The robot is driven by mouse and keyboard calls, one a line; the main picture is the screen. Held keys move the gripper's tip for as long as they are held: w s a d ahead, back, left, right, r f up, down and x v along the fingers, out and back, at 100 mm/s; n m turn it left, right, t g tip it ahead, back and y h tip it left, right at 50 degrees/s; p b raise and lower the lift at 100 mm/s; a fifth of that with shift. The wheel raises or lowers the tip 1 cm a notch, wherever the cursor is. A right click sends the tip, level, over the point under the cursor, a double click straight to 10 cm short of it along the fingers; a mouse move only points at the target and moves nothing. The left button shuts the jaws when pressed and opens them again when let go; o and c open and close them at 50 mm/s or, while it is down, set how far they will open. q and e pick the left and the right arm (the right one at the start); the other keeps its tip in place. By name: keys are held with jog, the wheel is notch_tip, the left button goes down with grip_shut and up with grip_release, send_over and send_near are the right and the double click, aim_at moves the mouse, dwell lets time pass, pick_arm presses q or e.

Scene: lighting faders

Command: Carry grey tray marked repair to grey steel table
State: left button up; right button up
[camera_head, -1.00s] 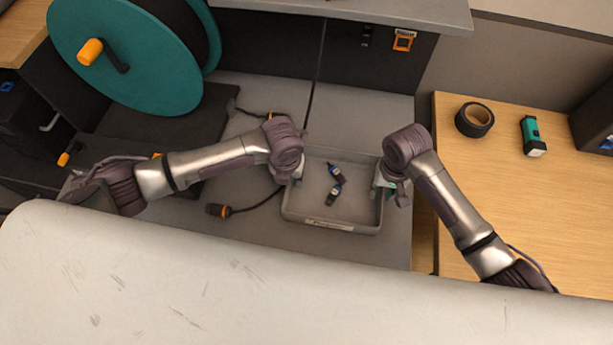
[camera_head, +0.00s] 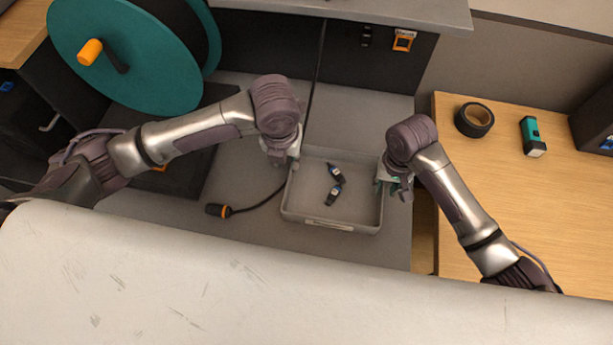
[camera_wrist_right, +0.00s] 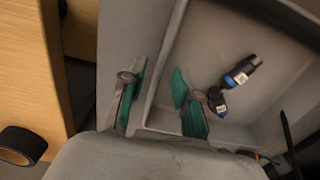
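The grey tray (camera_head: 331,226) sits level on a grey surface (camera_head: 260,236). A pale label on its near wall is too small to read. Two dark connectors with blue bands (camera_head: 334,194) lie inside. My right gripper (camera_head: 393,188) is at the tray's right wall. In the right wrist view the open gripper (camera_wrist_right: 160,105) has one green-padded finger on each side of the wall (camera_wrist_right: 163,75), with gaps showing.
A teal cable reel (camera_head: 120,55) stands at the back left. A black cable with an orange-ringed plug (camera_head: 218,210) lies left of the tray. A wooden table (camera_head: 530,210) at right holds black tape (camera_head: 474,119) and a green device (camera_head: 532,135).

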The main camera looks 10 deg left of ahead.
notch_tip(320, 180, up, 9)
dwell(0.3)
jog(key=shift+s, duration=0.1)
dwell(0.4)
